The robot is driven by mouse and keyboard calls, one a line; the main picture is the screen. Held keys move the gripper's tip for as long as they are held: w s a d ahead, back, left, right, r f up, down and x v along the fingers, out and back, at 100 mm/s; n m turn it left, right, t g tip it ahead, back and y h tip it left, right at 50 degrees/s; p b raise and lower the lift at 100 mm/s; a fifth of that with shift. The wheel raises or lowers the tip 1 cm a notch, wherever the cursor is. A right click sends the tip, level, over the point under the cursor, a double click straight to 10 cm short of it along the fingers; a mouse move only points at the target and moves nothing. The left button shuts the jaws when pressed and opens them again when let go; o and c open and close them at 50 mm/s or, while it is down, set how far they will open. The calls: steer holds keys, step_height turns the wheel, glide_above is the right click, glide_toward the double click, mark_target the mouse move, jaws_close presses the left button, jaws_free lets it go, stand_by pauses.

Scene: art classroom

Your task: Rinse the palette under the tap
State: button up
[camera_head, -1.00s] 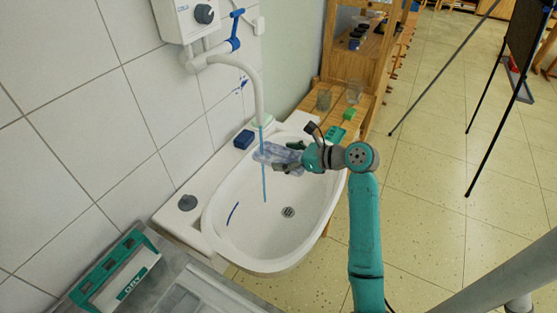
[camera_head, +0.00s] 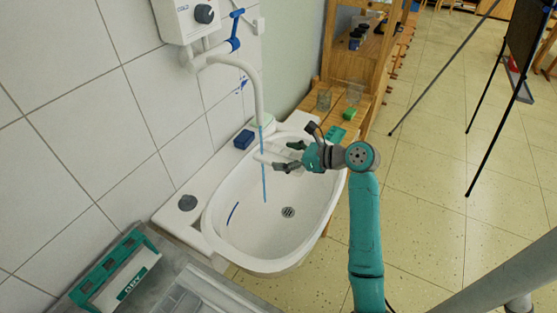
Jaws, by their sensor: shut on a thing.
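A white palette (camera_head: 264,157) sticks out to the left from my gripper (camera_head: 286,157) over the sink basin. My gripper is shut on its right edge, and the fingers hide part of it. The visible part of the palette looks white. The white tap (camera_head: 259,92) has its spout just above, and a thin blue stream of water (camera_head: 264,185) runs from it past the palette into the white sink (camera_head: 290,255).
A blue block (camera_head: 244,139) and a round grey knob (camera_head: 187,202) are on the sink's left rim.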

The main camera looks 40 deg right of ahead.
steer(key=shift+s, duration=0.1)
steer(key=s+a, duration=0.1)
steer(key=s, duration=0.6)
steer(key=shift+s, duration=0.35)
stand_by(0.4)
steer(key=shift+a, duration=0.1)
stand_by(1.1)
steer(key=s+r, duration=0.4)
steer(key=s, duration=0.1)
steer(key=shift+a, duration=0.4)
steer(key=shift+d, duration=0.1)
stand_by(0.8)
